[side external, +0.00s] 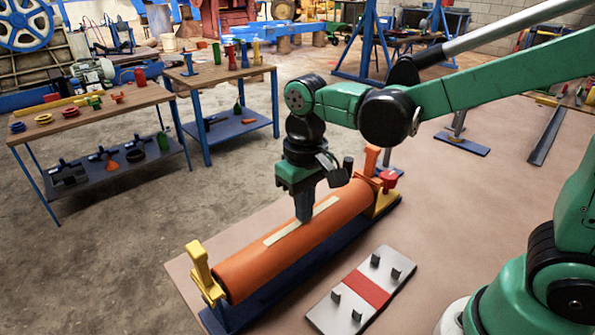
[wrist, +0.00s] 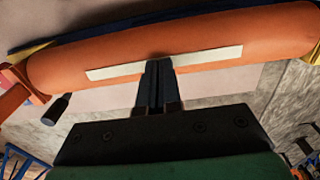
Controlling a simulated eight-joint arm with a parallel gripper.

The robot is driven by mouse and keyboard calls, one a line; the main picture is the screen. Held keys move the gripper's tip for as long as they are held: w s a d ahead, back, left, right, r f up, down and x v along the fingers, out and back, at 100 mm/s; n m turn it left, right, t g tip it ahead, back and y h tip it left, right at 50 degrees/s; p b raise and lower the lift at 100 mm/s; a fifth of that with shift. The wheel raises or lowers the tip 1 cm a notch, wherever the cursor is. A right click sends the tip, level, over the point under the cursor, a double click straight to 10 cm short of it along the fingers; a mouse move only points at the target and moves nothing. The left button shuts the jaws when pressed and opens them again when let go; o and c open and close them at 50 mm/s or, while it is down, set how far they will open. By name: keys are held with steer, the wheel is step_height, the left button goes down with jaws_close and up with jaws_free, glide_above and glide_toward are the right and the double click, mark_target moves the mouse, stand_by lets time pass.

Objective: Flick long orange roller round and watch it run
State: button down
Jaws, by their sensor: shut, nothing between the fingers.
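The long orange roller (side external: 290,245) lies across a blue base (side external: 255,312), between yellow end brackets (side external: 203,272). A pale strip (side external: 322,207) runs lengthwise along its upper side. My gripper (side external: 304,217) points down with its fingertips at the strip, near the middle of the roller. In the wrist view the shut fingers (wrist: 158,66) overlap the pale strip (wrist: 205,58) on the roller (wrist: 110,52). The fingers are together with nothing between them. They look to be at or very near the surface; I cannot tell whether they touch.
A metal plate with a red band (side external: 366,288) and several short pegs lies in front of the roller. An orange post (side external: 371,160) and a red knob (side external: 388,179) stand at its far end. Workbenches with small parts (side external: 92,112) stand at the left.

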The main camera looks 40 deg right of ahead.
steer(key=shift+r, duration=0.5)
steer(key=s+f, duration=0.1)
steer(key=s, duration=0.5)
steer(key=shift+f, duration=0.25)
steer(key=shift+s, duration=0.1)
